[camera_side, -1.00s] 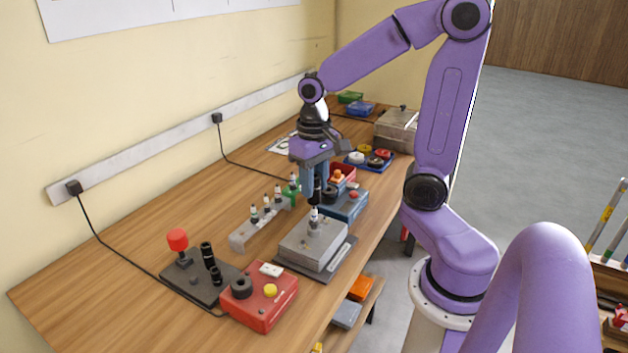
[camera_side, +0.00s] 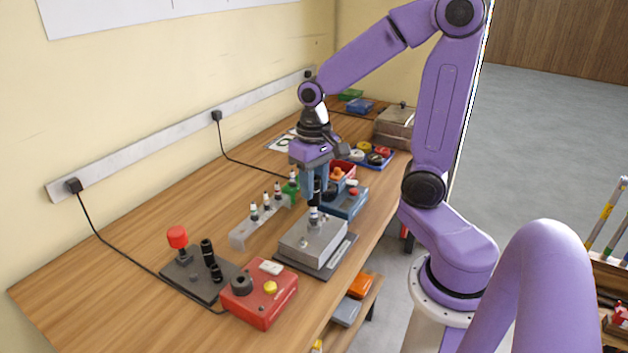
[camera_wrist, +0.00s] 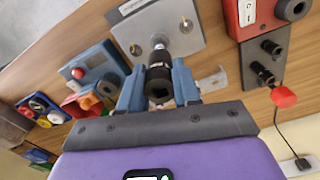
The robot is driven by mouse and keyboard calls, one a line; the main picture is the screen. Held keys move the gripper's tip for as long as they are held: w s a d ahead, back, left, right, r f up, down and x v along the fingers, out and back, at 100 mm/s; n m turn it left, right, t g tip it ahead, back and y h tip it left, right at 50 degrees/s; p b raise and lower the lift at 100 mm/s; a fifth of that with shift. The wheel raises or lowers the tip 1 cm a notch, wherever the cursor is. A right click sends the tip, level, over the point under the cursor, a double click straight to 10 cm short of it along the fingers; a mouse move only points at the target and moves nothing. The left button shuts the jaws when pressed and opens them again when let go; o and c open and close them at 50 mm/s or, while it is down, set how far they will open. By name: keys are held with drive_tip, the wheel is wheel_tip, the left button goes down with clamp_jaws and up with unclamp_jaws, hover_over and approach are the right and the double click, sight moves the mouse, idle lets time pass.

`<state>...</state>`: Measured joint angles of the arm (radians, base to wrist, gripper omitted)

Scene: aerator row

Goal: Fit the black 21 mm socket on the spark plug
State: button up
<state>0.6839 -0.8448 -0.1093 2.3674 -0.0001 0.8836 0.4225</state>
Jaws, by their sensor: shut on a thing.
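My gripper (camera_side: 315,193) is shut on the black socket (camera_side: 317,187) and holds it upright above the grey metal block. In the wrist view the socket (camera_wrist: 159,80) sits between the two blue fingers (camera_wrist: 158,90). The spark plug (camera_side: 314,215) stands upright in the block (camera_side: 318,240), right under the socket. The plug's top is at the socket's lower end in the side view; I cannot tell whether they touch or overlap. In the wrist view the plug (camera_wrist: 158,42) shows partly beyond the socket.
A grey rack (camera_side: 243,234) with several plugs stands left of the block. A dark plate (camera_side: 183,278) with black sockets and a red-knobbed post (camera_side: 178,237), and a red box (camera_side: 262,298), are in front. A blue box (camera_side: 350,203) stands close behind the block.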

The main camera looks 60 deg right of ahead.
sight(314, 201)
drive_tip(key=shift+f, duration=2.4)
drive_tip(key=o, duration=1.1)
drive_tip(key=shift+r, duration=3.55)
